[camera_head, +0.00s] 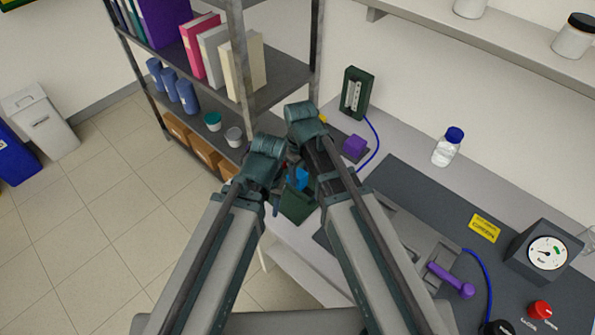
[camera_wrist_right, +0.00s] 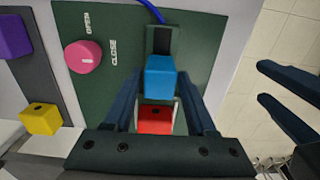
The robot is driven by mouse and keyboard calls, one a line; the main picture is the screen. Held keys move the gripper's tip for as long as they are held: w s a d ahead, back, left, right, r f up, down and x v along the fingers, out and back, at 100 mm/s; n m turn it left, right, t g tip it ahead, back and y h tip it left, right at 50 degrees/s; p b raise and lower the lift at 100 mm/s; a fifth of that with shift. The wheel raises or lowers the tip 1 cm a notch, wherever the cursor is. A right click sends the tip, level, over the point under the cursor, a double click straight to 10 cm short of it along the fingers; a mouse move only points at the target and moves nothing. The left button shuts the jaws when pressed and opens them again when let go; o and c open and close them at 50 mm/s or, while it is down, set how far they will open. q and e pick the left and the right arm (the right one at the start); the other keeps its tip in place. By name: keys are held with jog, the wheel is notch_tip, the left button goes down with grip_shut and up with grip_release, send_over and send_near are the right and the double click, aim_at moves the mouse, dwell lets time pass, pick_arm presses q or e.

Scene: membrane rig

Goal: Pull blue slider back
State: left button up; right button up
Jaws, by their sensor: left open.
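The blue slider (camera_wrist_right: 160,77) is a blue block in a dark slot on a green panel (camera_wrist_right: 205,30). In the head view, the blue slider (camera_head: 298,179) is partly hidden by my arms. My right gripper (camera_wrist_right: 162,85) is open, its fingers on either side of the slider with small gaps showing; contact is unclear. A red block (camera_wrist_right: 155,119) sits just below the slider, nearer my right wrist. My left gripper (camera_wrist_right: 262,82) is open and empty, off to the panel's right; in the head view it is beside the panel's left edge.
A pink knob (camera_wrist_right: 83,57) marked OPEN and CLOSE is on the panel. Yellow (camera_wrist_right: 41,115) and purple (camera_wrist_right: 12,37) blocks lie left of it. A shelf rack (camera_head: 282,85) stands behind. A bottle (camera_head: 447,148), gauge (camera_head: 546,252) and purple handle (camera_head: 450,279) are on the right.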

aim_at(300, 173)
jog(key=shift+o, duration=1)
pick_arm(q)
notch_tip(300, 173, up, 14)
jog(key=p, duration=1.4)
pick_arm(e)
notch_tip(300, 173, up, 14)
pick_arm(q)
jog(key=shift+f, duration=0.1)
pick_arm(e)
jog(key=shift+f, duration=0.15)
pick_arm(q)
notch_tip(300, 173, down, 13)
jog(key=b, duration=1.3)
jog(key=shift+f+b, duration=0.2)
jog(key=shift+b, duration=0.1)
pick_arm(e)
jog(key=s+f+m, duration=0.1)
jog(key=s+f, duration=0.2)
jog(key=f, duration=0.1)
jog(key=s+d+f+m, duration=0.1)
jog(key=s+f+m, duration=0.1)
jog(key=s+f, duration=0.2)
jog(key=s+d+f+m+h, duration=0.1)
jog(key=s+f+m, duration=0.1)
jog(key=f, duration=0.3)
jog(key=shift+s+d+f, duration=0.1)
jog(key=shift+s+d, duration=0.15)
jog(key=shift+s, duration=0.5)
